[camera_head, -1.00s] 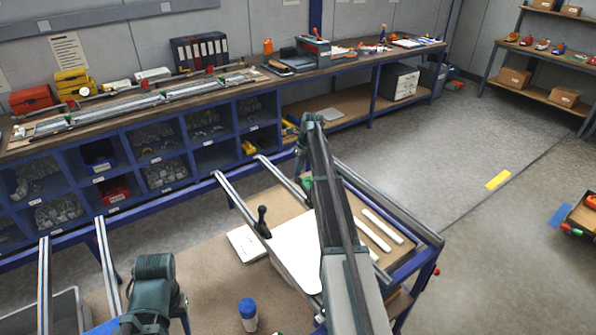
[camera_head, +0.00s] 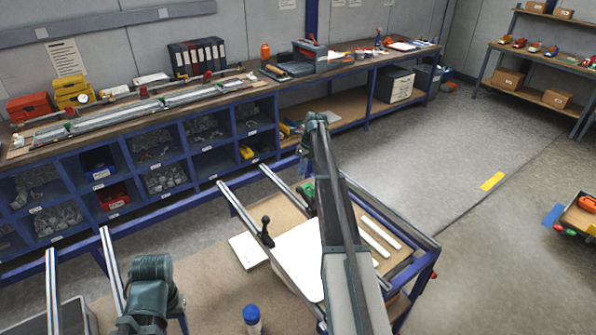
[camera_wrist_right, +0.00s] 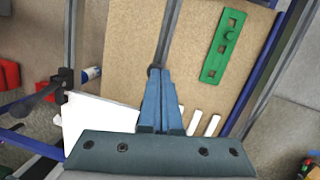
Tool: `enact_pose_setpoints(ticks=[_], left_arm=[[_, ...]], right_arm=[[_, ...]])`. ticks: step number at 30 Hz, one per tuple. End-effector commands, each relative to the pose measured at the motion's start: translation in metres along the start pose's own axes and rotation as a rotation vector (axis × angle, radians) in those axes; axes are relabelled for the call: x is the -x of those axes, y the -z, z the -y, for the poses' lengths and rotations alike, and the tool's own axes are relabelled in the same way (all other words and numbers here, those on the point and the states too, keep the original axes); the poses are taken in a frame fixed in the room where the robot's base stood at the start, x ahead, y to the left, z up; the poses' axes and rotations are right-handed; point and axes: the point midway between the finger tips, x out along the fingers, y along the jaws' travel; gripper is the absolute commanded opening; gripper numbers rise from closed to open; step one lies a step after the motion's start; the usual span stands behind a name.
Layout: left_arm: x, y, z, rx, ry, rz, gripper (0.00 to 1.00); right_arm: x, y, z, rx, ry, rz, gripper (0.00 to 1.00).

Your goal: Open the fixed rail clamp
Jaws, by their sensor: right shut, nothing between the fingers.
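A black lever handle (camera_head: 267,232) stands up from the near rail of the trolley frame, at the left edge of a white sheet (camera_head: 300,258). I take it to be the rail clamp. In the right wrist view a black clamp body (camera_wrist_right: 62,82) with its lever shows at the left. Its jaw state is too small to tell. My right gripper (camera_wrist_right: 160,74) has its blue fingers together and empty, over the brown board and clear of the clamp. In the head view my right arm mostly hides it.
A green slotted plate (camera_wrist_right: 222,48) lies on the brown board (camera_wrist_right: 130,50). White strips (camera_head: 380,235) lie right of my right arm. A blue-capped bottle (camera_head: 252,317) stands at the bottom. A long workbench (camera_head: 215,92) runs behind. The floor at right is mostly clear.

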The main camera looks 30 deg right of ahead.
Motion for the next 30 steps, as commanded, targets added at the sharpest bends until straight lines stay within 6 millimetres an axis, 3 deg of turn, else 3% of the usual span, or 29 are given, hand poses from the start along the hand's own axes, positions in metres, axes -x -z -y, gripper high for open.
enact_pose_setpoints(ticks=[1,12,30], left_arm=[[0.016,-0.001,0.001,0.002,-0.001,0.0,0.5],[0.067,-0.004,0.006,-0.003,-0.001,0.002,0.5],[0.073,-0.005,0.007,-0.004,-0.001,0.003,0.5]], right_arm=[[0.015,-0.012,0.002,0.001,0.0,0.0,0.0],[0.059,-0.054,0.01,0.001,0.0,0.0,0.0],[0.064,-0.061,0.011,0.001,0.0,0.0,0.0]])
